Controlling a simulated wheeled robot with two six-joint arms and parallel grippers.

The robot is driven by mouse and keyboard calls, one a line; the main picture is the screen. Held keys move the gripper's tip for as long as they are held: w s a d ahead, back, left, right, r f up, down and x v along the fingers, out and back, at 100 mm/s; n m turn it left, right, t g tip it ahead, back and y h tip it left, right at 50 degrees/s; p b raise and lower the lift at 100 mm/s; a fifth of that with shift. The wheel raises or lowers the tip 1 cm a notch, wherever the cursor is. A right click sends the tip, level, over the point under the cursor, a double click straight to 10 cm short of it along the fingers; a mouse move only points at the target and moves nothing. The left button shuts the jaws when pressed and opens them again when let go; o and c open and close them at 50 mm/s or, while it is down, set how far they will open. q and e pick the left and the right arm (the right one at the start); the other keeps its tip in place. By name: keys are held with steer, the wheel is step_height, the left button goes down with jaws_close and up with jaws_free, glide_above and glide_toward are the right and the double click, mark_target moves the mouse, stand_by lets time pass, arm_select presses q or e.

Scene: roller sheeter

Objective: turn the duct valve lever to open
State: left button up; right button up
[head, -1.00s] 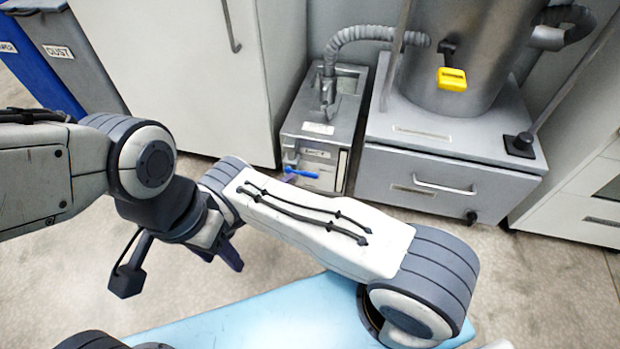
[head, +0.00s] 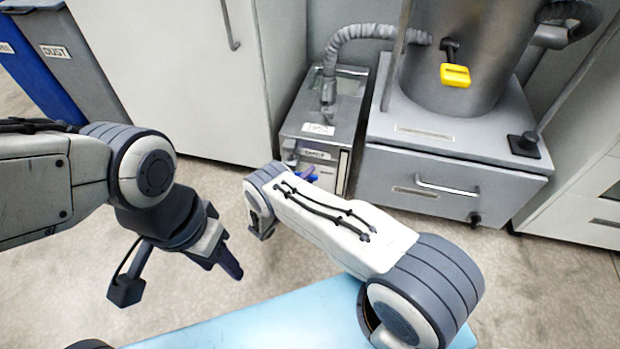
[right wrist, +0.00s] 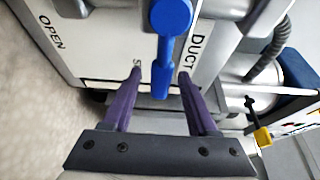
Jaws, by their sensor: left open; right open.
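The blue duct valve lever (head: 307,175) is on the front of the small grey metal unit (head: 320,128), partly hidden behind my right arm in the head view. In the right wrist view the lever (right wrist: 164,45) points toward the gripper, with its free end between the two purple fingers. My right gripper (right wrist: 160,73) is open, a finger on each side of the lever; I cannot tell whether either touches it. Its fingers are hidden in the head view. An OPEN label (right wrist: 50,33) and a DUCT label (right wrist: 193,57) flank the lever. My left gripper (head: 231,266) is open and empty, away from the unit.
A grey drawer cabinet (head: 385,185) with a metal drum (head: 465,65) and yellow handle (head: 455,75) stands right of the unit. A corrugated hose (head: 375,32) links unit and drum. A white cabinet (head: 180,75) and bins stand left. A light-blue surface (head: 290,318) lies in front.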

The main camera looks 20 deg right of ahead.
steer(key=shift+w+d, duration=0.15)
steer(key=shift+d, duration=0.05)
jaws_close()
stand_by(1.4)
